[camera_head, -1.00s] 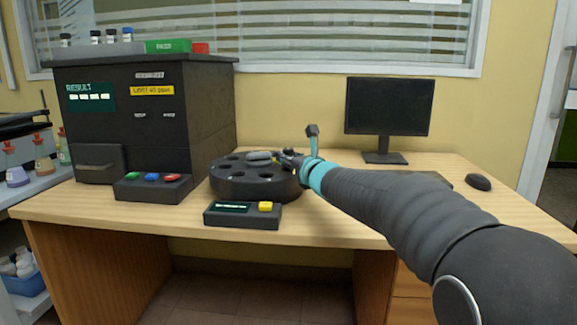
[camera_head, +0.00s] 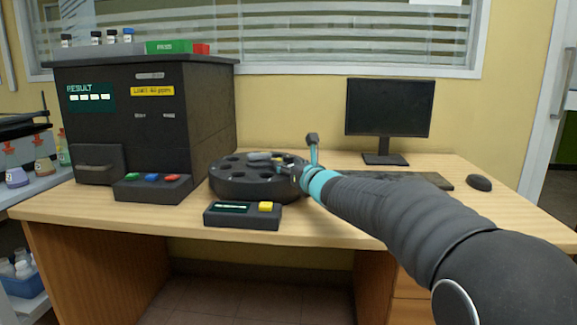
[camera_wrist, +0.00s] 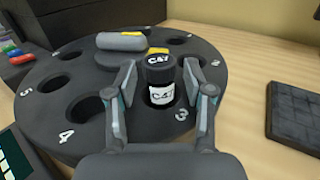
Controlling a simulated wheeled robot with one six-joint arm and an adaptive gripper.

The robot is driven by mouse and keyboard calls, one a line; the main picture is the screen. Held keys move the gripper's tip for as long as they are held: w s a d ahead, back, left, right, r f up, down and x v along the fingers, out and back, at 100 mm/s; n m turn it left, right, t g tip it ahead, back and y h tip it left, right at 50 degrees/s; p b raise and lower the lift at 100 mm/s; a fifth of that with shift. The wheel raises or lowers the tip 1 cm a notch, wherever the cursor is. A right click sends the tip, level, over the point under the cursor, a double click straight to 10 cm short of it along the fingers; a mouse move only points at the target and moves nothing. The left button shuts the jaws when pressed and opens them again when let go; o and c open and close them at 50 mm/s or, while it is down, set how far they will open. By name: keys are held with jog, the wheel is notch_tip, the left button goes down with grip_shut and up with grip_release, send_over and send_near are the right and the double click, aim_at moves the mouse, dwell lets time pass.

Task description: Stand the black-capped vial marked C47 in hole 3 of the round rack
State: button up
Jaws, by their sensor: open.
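The vial marked C47 (camera_wrist: 160,80) has a black cap and a white label. In the wrist view it stands upright at the hole beside the number 3 of the round rack (camera_wrist: 88,137), its lower end hidden in the hole. My gripper (camera_wrist: 160,82) is open, one finger on each side of the vial, with small gaps showing. In the head view the round rack (camera_head: 250,190) sits on the desk, and my gripper (camera_head: 285,168) is over its right side; the vial is too small there to make out.
A grey rounded piece (camera_wrist: 120,42) sits on the rack's hub. The other visible holes look empty. A small display box (camera_head: 242,216) stands in front of the rack, a button box (camera_head: 152,188) and the black analyser (camera_head: 140,120) to its left. A keyboard (camera_head: 410,180) lies to the right.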

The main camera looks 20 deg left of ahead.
jog(key=shift+r, duration=0.1)
jog(key=shift+r+p, duration=0.2)
jog(key=shift+p, duration=0.15)
jog(key=b+v, duration=0.2)
jog(key=v, duration=1)
jog(key=shift+f, duration=0.15)
